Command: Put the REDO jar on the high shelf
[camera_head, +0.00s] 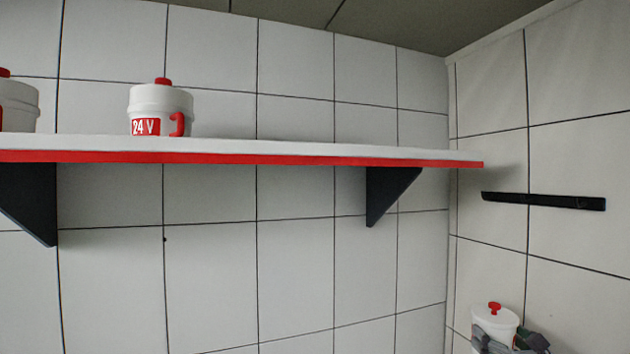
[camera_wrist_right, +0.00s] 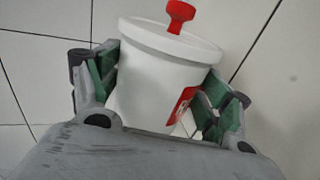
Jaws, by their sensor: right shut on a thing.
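A white jar (camera_head: 494,318) with a red knob on its lid is at the lower right of the head view. My right gripper (camera_head: 508,342) is shut on it, below the level of the shelf and to its right. In the right wrist view the jar (camera_wrist_right: 165,75) sits upright, slightly tilted in the picture, between the green-padded fingers of the right gripper (camera_wrist_right: 160,88). A red label shows at its right side, but its text cannot be read. The high shelf (camera_head: 300,148) is white with a red front edge. My left gripper is not in view.
A white jar marked 24 V (camera_head: 160,110) stands on the shelf's left part. Another white jar (camera_head: 18,105) is cut off at the left edge. The shelf's right half is clear. Dark brackets (camera_head: 388,190) hang below, and a black bar (camera_head: 545,201) is on the right wall.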

